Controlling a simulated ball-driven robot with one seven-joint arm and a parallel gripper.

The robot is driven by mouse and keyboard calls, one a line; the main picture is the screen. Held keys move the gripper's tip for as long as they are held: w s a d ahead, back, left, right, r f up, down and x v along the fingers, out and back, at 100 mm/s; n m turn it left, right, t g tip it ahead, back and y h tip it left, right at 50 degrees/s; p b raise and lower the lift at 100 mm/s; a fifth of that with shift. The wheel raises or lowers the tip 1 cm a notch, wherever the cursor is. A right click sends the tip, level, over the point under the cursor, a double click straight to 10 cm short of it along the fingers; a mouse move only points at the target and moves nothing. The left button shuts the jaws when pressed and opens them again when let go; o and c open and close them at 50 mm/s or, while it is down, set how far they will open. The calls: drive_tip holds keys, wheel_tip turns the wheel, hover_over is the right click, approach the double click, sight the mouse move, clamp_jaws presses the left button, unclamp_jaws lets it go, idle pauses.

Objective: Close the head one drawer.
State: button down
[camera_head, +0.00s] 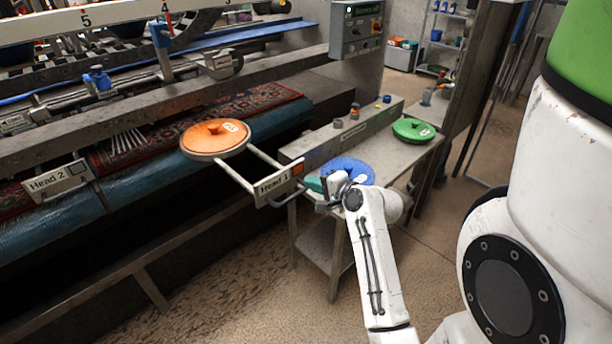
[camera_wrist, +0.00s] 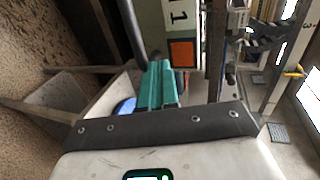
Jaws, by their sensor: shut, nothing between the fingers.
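The head one drawer is pulled out from the machine on two pale rails. Its front plate (camera_head: 274,186) reads "Head 1", has an orange square at its right end, and shows in the wrist view (camera_wrist: 180,20). An orange round brush (camera_head: 215,137) sits at the machine end of the rails. My gripper (camera_head: 313,184) is at the right end of the plate, beside its handle (camera_head: 288,197). In the wrist view its teal fingers (camera_wrist: 159,84) are together and empty, pointing at the plate by the orange square. I cannot tell whether they touch it.
A side table (camera_head: 385,154) with a blue brush (camera_head: 347,170) and a green brush (camera_head: 413,129) stands right of the drawer, close to my arm. The head 2 drawer front (camera_head: 58,181) is at left. Open floor lies in front.

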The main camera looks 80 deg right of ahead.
sight(257, 151)
drive_tip(key=shift+w+d, duration=0.45)
drive_tip(key=shift+w, duration=0.25)
drive_tip(key=shift+w+d, duration=0.45)
drive_tip(key=shift+w, duration=0.25)
drive_tip(key=w+d+b, duration=0.1)
drive_tip(key=w+d, duration=0.2)
drive_tip(key=w, duration=0.3)
drive_tip(key=w+d+b, duration=0.1)
drive_tip(key=w+d, duration=0.3)
drive_tip(key=w, duration=0.2)
drive_tip(key=w+d+b, duration=0.2)
drive_tip(key=w+d, duration=0.2)
drive_tip(key=w, duration=0.2)
drive_tip(key=shift+w+d, duration=0.1)
drive_tip(key=shift+w, duration=0.1)
drive_tip(key=shift+w+d, duration=0.45)
drive_tip(key=shift+w, duration=0.25)
